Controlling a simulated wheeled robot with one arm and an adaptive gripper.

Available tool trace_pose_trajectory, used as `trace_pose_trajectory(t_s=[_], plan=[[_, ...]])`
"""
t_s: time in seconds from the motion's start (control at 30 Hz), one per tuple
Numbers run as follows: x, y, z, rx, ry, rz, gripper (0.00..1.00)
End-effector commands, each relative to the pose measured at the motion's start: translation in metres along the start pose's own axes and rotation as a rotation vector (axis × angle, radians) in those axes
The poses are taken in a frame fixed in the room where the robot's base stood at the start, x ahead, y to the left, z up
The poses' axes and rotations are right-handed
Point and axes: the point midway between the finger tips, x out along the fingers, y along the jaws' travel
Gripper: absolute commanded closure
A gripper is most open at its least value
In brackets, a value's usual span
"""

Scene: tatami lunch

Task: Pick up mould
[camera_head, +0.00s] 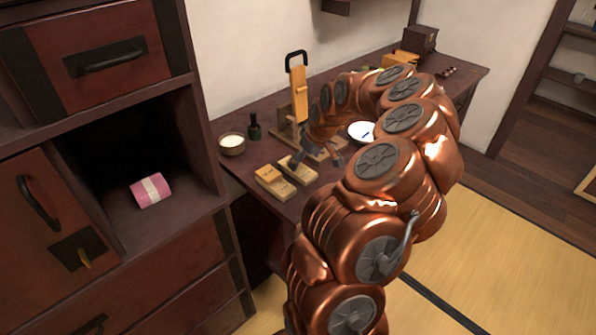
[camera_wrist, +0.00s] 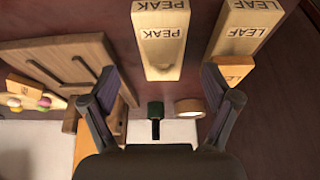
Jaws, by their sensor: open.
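Two pale wooden blocks, which may be moulds, lie on the dark counter. One is marked PEAK (camera_wrist: 162,48) and the other LEAF (camera_wrist: 243,30). In the head view the PEAK block (camera_head: 297,171) is beside my gripper and the LEAF block (camera_head: 277,187) is to its left. A small orange wooden piece (camera_wrist: 232,69) sits at the LEAF block's end. My gripper (camera_wrist: 160,93) is open and empty. Its fingers are spread to either side of the PEAK block's near end in the wrist view; contact cannot be told. In the head view my arm partly hides my gripper (camera_head: 317,160).
A bowl (camera_head: 232,148) and a dark green bottle (camera_head: 254,130) stand at the counter's left. A wooden stand with a black handle (camera_head: 299,90) rises behind my gripper. A slatted wooden board (camera_wrist: 88,55) is close to one finger.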

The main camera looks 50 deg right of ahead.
Motion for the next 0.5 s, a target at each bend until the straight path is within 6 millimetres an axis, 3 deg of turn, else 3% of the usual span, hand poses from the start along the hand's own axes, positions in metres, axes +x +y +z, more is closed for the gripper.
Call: trace_pose_trajectory(t_s=[0.5], plan=[[0.048, -0.003, -0.003, 0.000, 0.000, 0.000, 0.12]])
